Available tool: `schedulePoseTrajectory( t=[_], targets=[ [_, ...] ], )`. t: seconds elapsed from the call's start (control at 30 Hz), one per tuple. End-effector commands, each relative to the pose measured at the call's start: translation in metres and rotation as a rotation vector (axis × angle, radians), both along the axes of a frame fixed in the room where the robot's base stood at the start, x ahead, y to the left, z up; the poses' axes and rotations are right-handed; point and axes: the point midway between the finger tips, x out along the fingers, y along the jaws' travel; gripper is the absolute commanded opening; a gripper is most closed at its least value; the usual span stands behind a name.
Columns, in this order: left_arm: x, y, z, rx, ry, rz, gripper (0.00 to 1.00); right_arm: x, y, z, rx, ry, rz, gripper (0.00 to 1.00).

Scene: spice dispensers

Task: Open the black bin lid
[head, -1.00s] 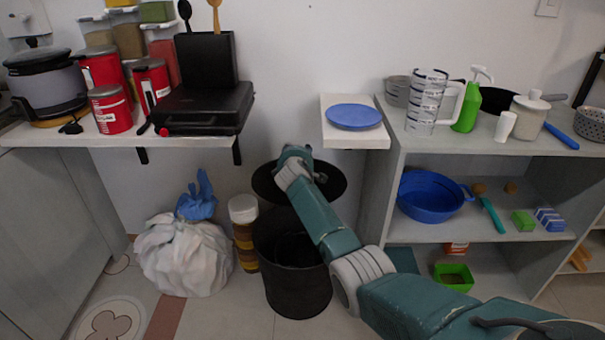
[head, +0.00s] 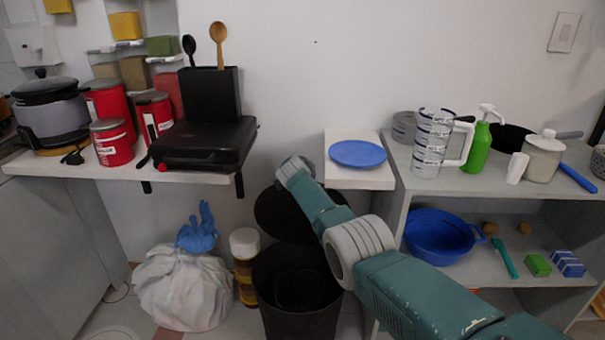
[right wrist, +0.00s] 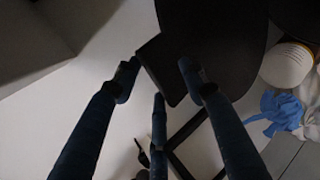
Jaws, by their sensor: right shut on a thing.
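The black bin (head: 300,322) stands on the floor below the shelves, and its mouth is uncovered. Its round black lid (head: 272,213) is tipped up at the back of the bin, partly hidden behind my right arm. In the right wrist view the lid (right wrist: 215,30) is a large dark disc with a squared tab at its edge. My right gripper (right wrist: 158,74) has its fingers around this tab and is shut on it. In the head view my right wrist covers the fingers. My left gripper is in neither view.
A white bag (head: 184,290) with a blue glove (head: 198,230) and a white-capped jar (head: 246,262) stand left of the bin. Above are the left counter with a black grill (head: 205,143) and a small ledge with a blue plate (head: 358,153). A shelf unit (head: 440,183) stands at right.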

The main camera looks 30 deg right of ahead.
Motion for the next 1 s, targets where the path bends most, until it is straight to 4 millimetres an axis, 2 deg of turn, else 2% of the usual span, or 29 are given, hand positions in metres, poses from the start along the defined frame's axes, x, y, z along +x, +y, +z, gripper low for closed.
schedulePoseTrajectory(
  t=[0.03, 0.33, 0.37, 0.4, 0.73, 1.0],
  targets=[
    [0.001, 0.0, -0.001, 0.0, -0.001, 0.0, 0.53, -0.005, 0.001, -0.016, 0.015, 0.02, -0.005, 0.0],
    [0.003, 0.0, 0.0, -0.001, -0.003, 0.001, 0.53, -0.005, 0.002, -0.016, 0.017, 0.02, -0.006, 0.0],
    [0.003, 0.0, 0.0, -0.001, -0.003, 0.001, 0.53, -0.005, 0.002, -0.016, 0.017, 0.02, -0.006, 0.4],
    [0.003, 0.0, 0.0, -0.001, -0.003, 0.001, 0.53, -0.005, 0.002, -0.016, 0.017, 0.02, -0.006, 0.35],
    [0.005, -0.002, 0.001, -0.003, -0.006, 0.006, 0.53, -0.006, 0.002, -0.015, 0.015, 0.02, -0.006, 0.35],
    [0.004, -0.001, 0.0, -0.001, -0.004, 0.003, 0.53, -0.012, 0.008, 0.001, 0.011, 0.003, -0.004, 0.35]
  ],
)
